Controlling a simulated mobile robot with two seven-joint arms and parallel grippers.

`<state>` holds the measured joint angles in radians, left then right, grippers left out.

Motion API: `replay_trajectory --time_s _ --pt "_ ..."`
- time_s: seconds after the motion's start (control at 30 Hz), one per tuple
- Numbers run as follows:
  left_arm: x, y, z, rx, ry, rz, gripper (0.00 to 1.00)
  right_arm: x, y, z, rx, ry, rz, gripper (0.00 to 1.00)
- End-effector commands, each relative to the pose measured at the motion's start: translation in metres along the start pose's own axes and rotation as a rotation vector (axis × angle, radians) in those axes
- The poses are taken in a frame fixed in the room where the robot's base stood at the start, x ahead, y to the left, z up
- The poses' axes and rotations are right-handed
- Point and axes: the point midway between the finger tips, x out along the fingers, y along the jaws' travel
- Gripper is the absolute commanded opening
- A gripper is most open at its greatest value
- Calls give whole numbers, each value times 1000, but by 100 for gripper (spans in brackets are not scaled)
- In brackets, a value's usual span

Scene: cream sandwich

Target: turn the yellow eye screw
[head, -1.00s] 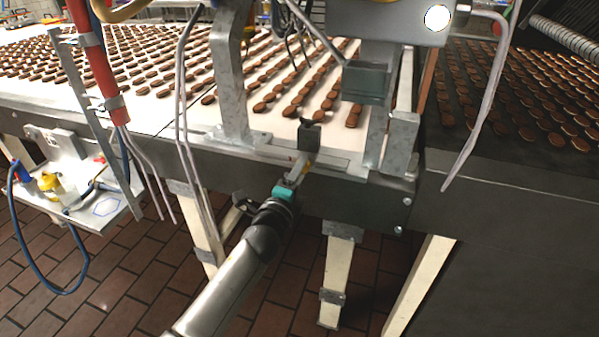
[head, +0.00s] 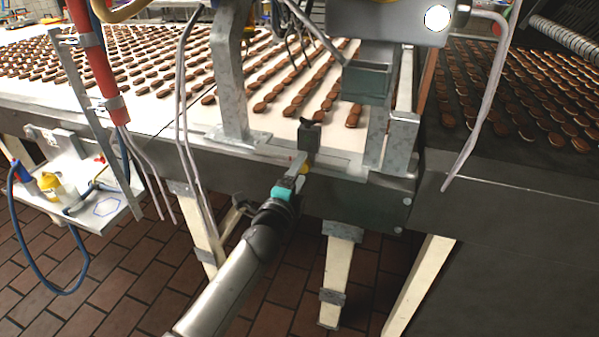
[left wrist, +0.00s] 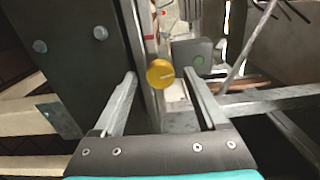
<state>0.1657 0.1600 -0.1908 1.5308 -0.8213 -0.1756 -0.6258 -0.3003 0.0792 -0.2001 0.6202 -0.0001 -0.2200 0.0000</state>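The yellow eye screw (left wrist: 160,73) shows in the left wrist view as a small round yellow head beside the metal frame. My left gripper (left wrist: 160,73) is open, with one finger on each side of the screw head in the left wrist view. Neither finger visibly touches it. In the head view the left gripper (head: 298,168) is at the conveyor edge and partly covers the screw's surroundings. My right gripper is not in view.
The pale conveyor belt (head: 185,78) carries rows of brown biscuits behind the gripper. A galvanised bracket (head: 229,80) and a grey box (head: 385,22) stand over the belt. Hanging cables (head: 183,130) are left of my arm. Tiled floor lies below.

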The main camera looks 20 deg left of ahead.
Motion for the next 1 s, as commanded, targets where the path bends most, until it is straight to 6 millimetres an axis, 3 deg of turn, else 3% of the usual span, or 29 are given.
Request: replay_trajectory --time_s 0.37,1.0 --pt "-9 0 0 0 0 1 74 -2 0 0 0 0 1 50" --pt "-110 1 0 -2 -1 2 74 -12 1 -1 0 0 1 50"
